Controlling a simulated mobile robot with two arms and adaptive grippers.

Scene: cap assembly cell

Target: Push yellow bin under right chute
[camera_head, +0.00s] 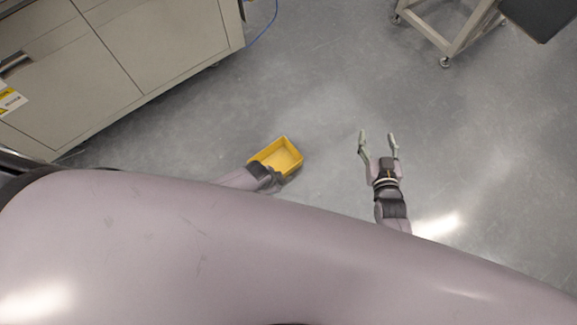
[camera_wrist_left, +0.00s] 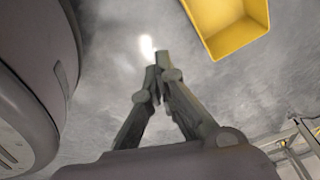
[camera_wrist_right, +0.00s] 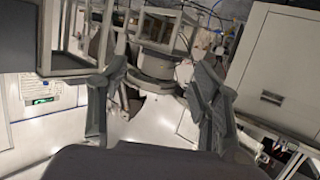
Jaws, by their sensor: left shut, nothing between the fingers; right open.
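The yellow bin (camera_head: 285,157) is an open, empty-looking box on the grey floor in the head view. It also shows at the top right of the left wrist view (camera_wrist_left: 232,38). My left gripper (camera_head: 278,180) is beside the bin's near edge in the head view, and its arm covers part of that side. In the left wrist view the fingers (camera_wrist_left: 158,68) are closed together, empty, with the bin apart from the tips. My right gripper (camera_head: 378,135) is open and empty, to the right of the bin. No chute is identifiable in the head view.
A beige cabinet (camera_head: 150,55) stands at the upper left, with a blue cable (camera_head: 266,28) by its corner. A wheeled frame (camera_head: 448,40) stands at the upper right beside a dark panel (camera_head: 545,15). The floor (camera_head: 340,80) between them is clear.

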